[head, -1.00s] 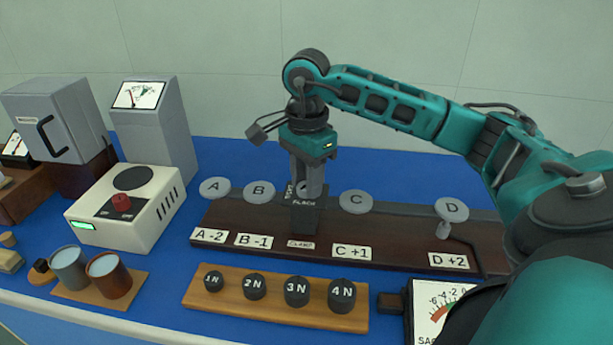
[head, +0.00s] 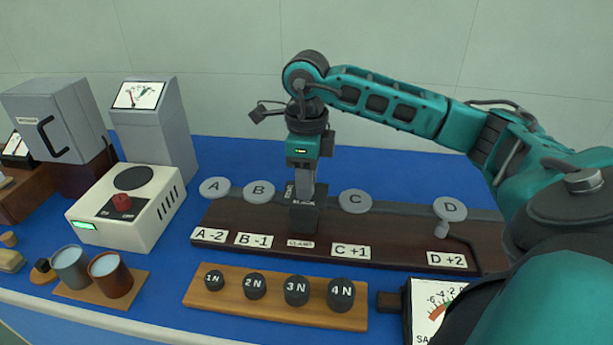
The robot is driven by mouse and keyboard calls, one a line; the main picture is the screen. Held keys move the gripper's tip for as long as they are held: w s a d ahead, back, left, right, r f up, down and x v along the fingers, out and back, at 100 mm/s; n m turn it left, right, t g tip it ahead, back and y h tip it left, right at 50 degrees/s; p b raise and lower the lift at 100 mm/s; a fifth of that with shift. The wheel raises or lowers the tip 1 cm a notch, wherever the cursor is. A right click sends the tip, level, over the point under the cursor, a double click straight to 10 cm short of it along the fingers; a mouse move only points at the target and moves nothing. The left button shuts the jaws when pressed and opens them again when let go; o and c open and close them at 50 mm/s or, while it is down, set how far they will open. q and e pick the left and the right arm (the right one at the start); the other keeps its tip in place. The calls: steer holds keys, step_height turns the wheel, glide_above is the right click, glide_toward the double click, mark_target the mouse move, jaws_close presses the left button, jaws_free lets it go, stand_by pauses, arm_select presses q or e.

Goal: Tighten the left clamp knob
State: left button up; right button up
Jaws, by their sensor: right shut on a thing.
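A dark clamp block (head: 304,219) stands on the brown base between the discs B and C, behind a small label that seems to read CLAMP (head: 300,243). My right gripper (head: 304,192) points straight down at the top of this block, with its fingers shut. The clamp knob is hidden between the fingers and the block, so its shape and how far it is turned cannot be seen. My left gripper is not in view.
Pale discs A (head: 214,187), B (head: 258,191), C (head: 355,201) and D (head: 450,208) stand along the brown base (head: 400,242). A wooden weight rack (head: 198,297) is in front. A cream box (head: 150,222) and two cups stand left. Blue bench is clear behind the base.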

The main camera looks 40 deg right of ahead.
steer(key=shift+m, duration=0.8)
steer(key=o, duration=1)
steer(key=shift+o, duration=0.2)
step_height(320, 180, up, 13)
steer(key=p, duration=0.2)
steer(key=shift+p, duration=0.35)
